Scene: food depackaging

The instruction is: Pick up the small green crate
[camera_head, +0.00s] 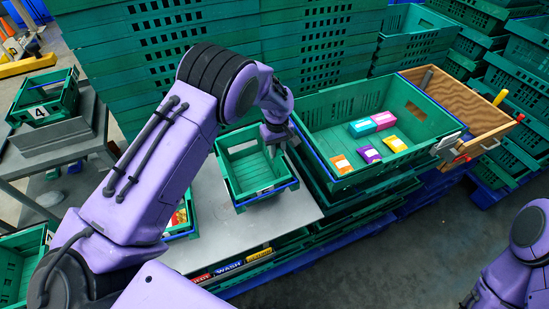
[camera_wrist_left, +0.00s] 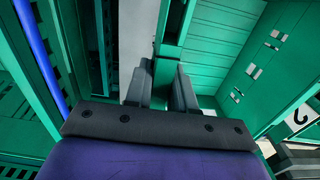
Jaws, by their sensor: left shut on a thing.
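The small green crate (camera_head: 240,139) is open-topped, with a blue strip along its front edge and a white label. It appears empty in the head view and is over the grey table, left of the big green crate. My left gripper (camera_head: 279,136) is at its right rim, shut on its wall. In the left wrist view the two dark fingers (camera_wrist_left: 162,88) stand on either side of the green wall of the small crate (camera_wrist_left: 172,50). I cannot tell whether the crate touches the table. My right arm shows at the lower right; its gripper is not clearly visible.
The big green crate (camera_head: 318,108) holds several colourful packets. A wooden box (camera_head: 455,97) adjoins it at right. Tall green crate stacks (camera_head: 150,75) stand behind. Another crate labelled 4 (camera_head: 62,103) sits at left.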

